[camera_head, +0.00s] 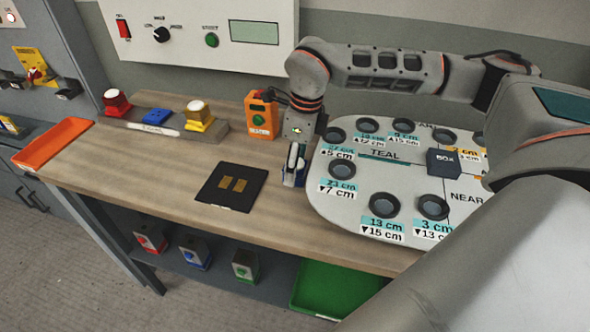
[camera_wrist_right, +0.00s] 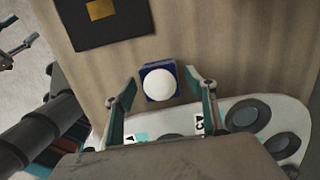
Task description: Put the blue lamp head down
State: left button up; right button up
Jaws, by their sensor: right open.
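The blue lamp head (camera_head: 289,178) is a small dark blue block with a white dome. It is on the wooden bench beside the left edge of the white board, partly hidden by my right gripper (camera_head: 297,160) in the head view. In the right wrist view the blue lamp head (camera_wrist_right: 160,83) shows dome towards the camera, between the fingertips of my right gripper (camera_wrist_right: 161,85). The fingers are open, with a gap visible on both sides of the lamp.
A grey rack (camera_head: 165,122) holds a red and a yellow lamp with a blue spot between. An orange device (camera_head: 261,115) stands behind the gripper. A black mat (camera_head: 230,187) lies left of the lamp. The white board (camera_head: 330,205) carries round cups and a dark box (camera_head: 443,163).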

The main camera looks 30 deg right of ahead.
jog(key=shift+f, duration=0.35)
jog(key=c, duration=1.3)
jog(key=shift+w+r, duration=0.1)
